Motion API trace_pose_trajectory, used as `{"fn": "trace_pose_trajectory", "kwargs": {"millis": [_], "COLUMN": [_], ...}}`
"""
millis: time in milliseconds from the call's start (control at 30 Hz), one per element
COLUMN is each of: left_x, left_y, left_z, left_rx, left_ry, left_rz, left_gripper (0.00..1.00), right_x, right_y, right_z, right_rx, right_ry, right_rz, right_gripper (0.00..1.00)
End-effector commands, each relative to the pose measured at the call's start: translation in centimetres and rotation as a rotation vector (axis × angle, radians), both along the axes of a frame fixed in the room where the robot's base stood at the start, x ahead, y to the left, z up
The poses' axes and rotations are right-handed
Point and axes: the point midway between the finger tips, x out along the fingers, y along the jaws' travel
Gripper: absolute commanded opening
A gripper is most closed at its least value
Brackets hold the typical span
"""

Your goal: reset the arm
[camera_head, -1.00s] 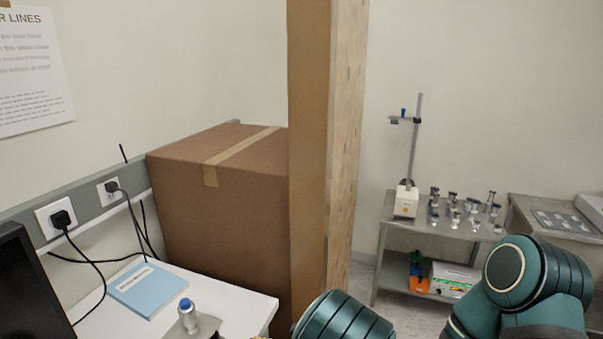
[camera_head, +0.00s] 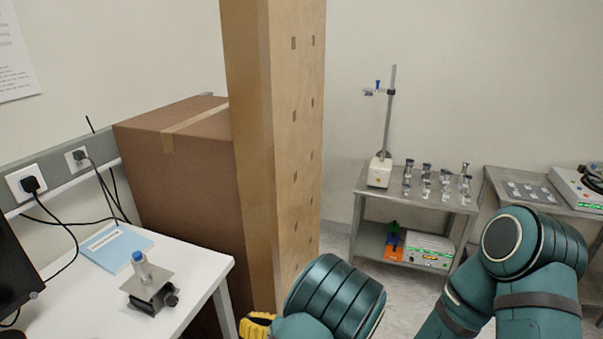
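My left arm's teal links rise at the bottom middle. Beside them, a small yellow and black part, apparently of my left gripper (camera_head: 257,326), shows at the bottom edge. The fingertips are not clear, so I cannot tell whether it is open or holds anything. It is in front of the foot of the tall cardboard box, to the right of the white table (camera_head: 205,276). My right arm's teal links fill the lower right, bent at a joint. My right gripper is out of the picture.
A tall cardboard box (camera_head: 290,150) stands upright at the middle, with a wide brown box (camera_head: 185,195) behind. The table holds a small metal stand (camera_head: 150,288) and a blue booklet (camera_head: 115,247). A steel trolley (camera_head: 400,200) stands at the back right. Some floor is clear before it.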

Motion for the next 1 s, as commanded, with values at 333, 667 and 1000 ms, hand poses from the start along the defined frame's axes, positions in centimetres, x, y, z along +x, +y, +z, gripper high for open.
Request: {"fn": "trace_pose_trajectory", "kwargs": {"millis": [333, 667, 1000], "left_x": [-11.9, -18.6, -15.1], "left_y": [4.3, -2.6, -2.3], "left_z": [-13.9, -18.9, -17.4], "left_rx": [-0.699, -1.293, -1.418], "left_ry": [-0.008, -0.506, -1.234], "left_rz": [0.591, 1.51, 2.155], "left_gripper": [0.0, 0.0, 0.0], "right_x": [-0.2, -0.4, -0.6], "right_y": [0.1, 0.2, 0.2], "right_z": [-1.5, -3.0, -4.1], "right_rx": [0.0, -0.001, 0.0], "right_ry": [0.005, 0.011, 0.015], "right_rz": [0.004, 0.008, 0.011], "right_gripper": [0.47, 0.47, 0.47]}}
